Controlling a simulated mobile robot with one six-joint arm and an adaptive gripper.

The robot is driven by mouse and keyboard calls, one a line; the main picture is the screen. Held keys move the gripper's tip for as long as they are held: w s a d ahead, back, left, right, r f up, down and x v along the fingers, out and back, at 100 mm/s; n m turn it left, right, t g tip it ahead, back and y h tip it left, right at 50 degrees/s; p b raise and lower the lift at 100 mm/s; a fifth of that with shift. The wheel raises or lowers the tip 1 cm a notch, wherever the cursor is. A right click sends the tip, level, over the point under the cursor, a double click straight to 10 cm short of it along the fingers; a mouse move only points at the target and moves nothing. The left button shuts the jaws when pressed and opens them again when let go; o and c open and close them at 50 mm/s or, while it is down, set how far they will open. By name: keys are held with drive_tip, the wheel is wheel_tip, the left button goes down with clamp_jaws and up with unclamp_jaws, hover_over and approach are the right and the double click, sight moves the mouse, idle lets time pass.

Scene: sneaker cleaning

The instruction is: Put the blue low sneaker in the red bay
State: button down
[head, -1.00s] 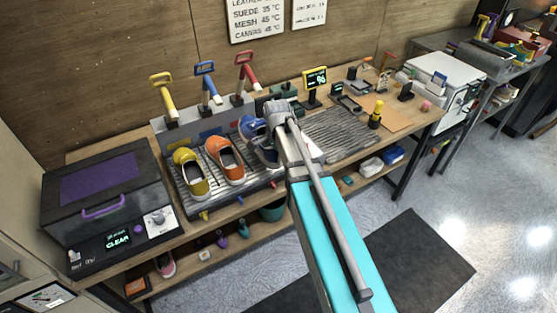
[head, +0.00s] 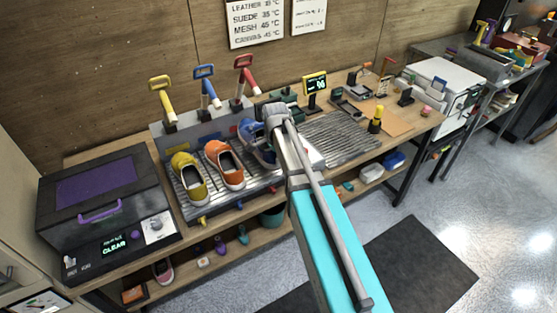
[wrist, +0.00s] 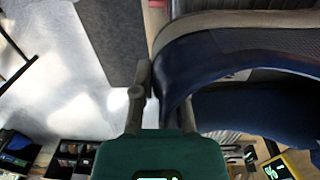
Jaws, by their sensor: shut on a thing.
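The blue low sneaker (head: 250,133) is in the third place from the left on the ribbed rack, in front of the red lever, which marks the red bay (head: 234,125). My gripper (head: 277,118) is at its right side and my arm covers part of it. In the wrist view the sneaker's dark blue side (wrist: 195,65) fills the upper right, and my gripper (wrist: 165,95) is shut on its edge. I cannot tell whether its sole rests fully on the rack.
A yellow sneaker (head: 188,180) and an orange sneaker (head: 225,165) stand left of it on the rack. The yellow lever (head: 163,98), blue lever (head: 208,88) and red lever (head: 246,75) rise behind. A black box (head: 105,205) stands left; a ribbed mat (head: 340,138) lies right.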

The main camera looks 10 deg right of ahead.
drive_tip(key=shift+w+a+f+b, duration=0.25)
drive_tip(key=shift+w+f+b, duration=0.4)
drive_tip(key=shift+f+b, duration=0.3)
drive_tip(key=shift+w+a+f+b, duration=0.2)
drive_tip(key=shift+w+f+b, duration=0.45)
drive_tip(key=shift+f+b, duration=1.1)
drive_tip(key=shift+f, duration=0.1)
drive_tip(key=shift+f+b, duration=0.45)
drive_tip(key=c, duration=0.6)
unclamp_jaws()
drive_tip(key=shift+s, duration=0.1)
drive_tip(key=shift+s+d+r+p, duration=0.15)
drive_tip(key=shift+s+r+p, duration=0.35)
drive_tip(key=shift+r+p, duration=0.35)
drive_tip(key=shift+s+d+r+p, duration=0.15)
drive_tip(key=shift+s+r+p, duration=0.35)
drive_tip(key=shift+r+p, duration=0.35)
drive_tip(key=shift+s+d+r+p, duration=0.15)
drive_tip(key=shift+s+r+p, duration=0.35)
drive_tip(key=shift+r+p, duration=0.35)
